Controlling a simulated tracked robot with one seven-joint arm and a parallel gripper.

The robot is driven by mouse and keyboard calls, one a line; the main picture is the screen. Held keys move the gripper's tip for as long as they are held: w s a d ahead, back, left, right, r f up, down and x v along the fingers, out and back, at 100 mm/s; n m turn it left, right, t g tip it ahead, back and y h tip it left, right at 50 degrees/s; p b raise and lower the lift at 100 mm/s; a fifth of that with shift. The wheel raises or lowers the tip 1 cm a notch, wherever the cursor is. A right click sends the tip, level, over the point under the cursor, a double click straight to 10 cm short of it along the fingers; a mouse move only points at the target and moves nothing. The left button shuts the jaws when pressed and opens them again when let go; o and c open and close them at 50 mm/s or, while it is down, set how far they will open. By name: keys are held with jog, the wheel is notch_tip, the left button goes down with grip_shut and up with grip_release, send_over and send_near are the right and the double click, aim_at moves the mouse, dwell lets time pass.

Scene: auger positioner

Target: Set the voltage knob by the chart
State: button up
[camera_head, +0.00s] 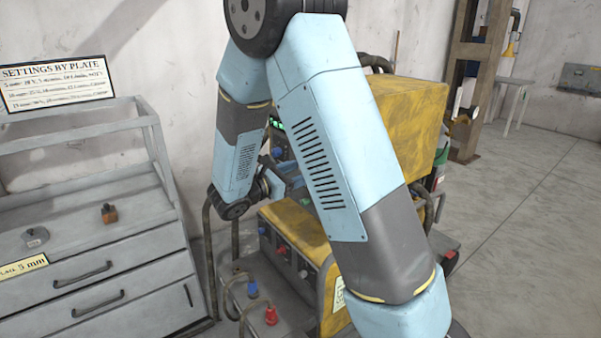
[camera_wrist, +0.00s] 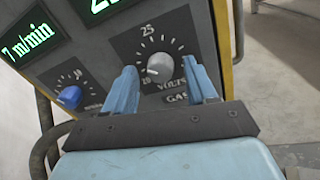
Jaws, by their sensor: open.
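In the wrist view, the grey voltage knob (camera_wrist: 160,68) sits on a dark panel inside a dial of tick marks, with "25" at the top and "VOLTS" below right. My gripper (camera_wrist: 160,82) is open, its two light-blue fingers on either side of the knob; I cannot tell whether they touch it. A blue knob (camera_wrist: 70,96) is to the left, below a green "7 m/min" display (camera_wrist: 30,38). A second green display (camera_wrist: 105,5) is cut off at the top. In the head view, the chart "SETTINGS BY PLATE" (camera_head: 57,83) hangs at the left; its rows are small.
A grey drawer cabinet (camera_head: 100,265) stands at the left, with a "5 mm" label (camera_head: 24,267) and small metal pieces on it. The yellow machine (camera_head: 410,115) stands behind my arm. Blue and red connectors (camera_head: 271,315) are low in front. The floor at right is clear.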

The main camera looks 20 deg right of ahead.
jog(key=shift+w+d, duration=0.15)
jog(key=shift+d, duration=0.2)
jog(key=c, duration=1.1)
